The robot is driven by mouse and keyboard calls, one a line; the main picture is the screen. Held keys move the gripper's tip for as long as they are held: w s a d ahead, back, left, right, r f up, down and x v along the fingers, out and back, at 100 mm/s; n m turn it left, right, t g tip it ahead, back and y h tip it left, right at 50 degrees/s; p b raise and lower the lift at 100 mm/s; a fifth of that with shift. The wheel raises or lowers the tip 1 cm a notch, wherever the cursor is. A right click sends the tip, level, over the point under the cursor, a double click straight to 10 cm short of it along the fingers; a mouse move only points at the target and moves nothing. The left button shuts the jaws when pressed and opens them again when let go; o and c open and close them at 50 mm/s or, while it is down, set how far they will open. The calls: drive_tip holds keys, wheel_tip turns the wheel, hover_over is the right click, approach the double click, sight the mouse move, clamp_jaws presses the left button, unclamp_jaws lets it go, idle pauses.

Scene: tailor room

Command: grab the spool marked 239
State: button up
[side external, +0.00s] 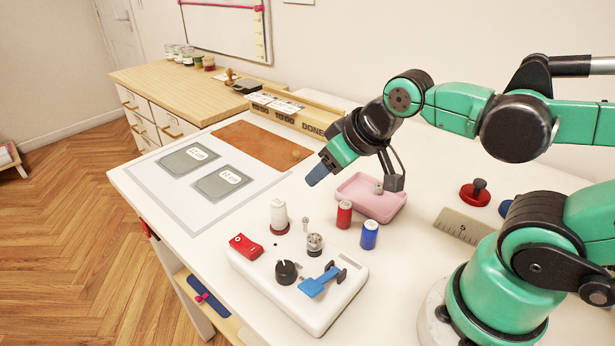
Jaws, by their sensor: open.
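Three spools stand upright on the white table: a white spool (279,213) on a red base at the back of the white machine panel, a red spool (344,214), and a blue spool (369,235) to its right. The red and blue ones carry small marks, but I cannot read any number, so I cannot tell which is 239. My gripper (320,173) is open, with its bluish tip pointing down and left. It hovers above the table, behind the spools and apart from them. Its jaw gap is hard to see from this side.
A pink tray (362,203) sits just behind the red spool. The white panel (322,313) carries a red switch, a black knob and a blue lever. A ruler (463,226) and a red knobbed disc (475,193) lie right. A cutting mat with grey pattern pieces (188,159) lies left.

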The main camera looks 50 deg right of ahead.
sight(279, 199)
drive_tip(key=o, duration=0.3)
drive_tip(key=w+f+m+g+y, duration=0.1)
drive_tip(key=m+y, duration=0.1)
drive_tip(key=m, duration=0.3)
drive_tip(key=w+a+f+m+g+y, duration=0.1)
drive_tip(key=w+m+y, duration=0.1)
drive_tip(key=m, duration=0.3)
drive_tip(key=w+a+f+m+g+y, duration=0.1)
drive_tip(key=f+m+y, duration=0.1)
drive_tip(key=m+y, duration=0.2)
drive_tip(key=shift+w+m+g, duration=0.3)
drive_tip(key=shift+w+m, duration=0.05)
drive_tip(key=shift+m, duration=0.45)
drive_tip(key=m+y, duration=0.2)
drive_tip(key=m, duration=0.1)
drive_tip(key=shift+w+d+f+y, duration=0.2)
drive_tip(key=shift+f+y, duration=0.15)
drive_tip(key=shift+y, duration=0.05)
drive_tip(key=shift+s+d+f+m+y, duration=0.1)
drive_tip(key=shift+f+m+y, duration=0.1)
drive_tip(key=shift+m+y, duration=0.4)
drive_tip(key=shift+s+f+m+y, duration=0.1)
drive_tip(key=shift+f+m+y, duration=0.1)
drive_tip(key=shift+m+y, duration=0.35)
drive_tip(key=shift+x, duration=2.65)
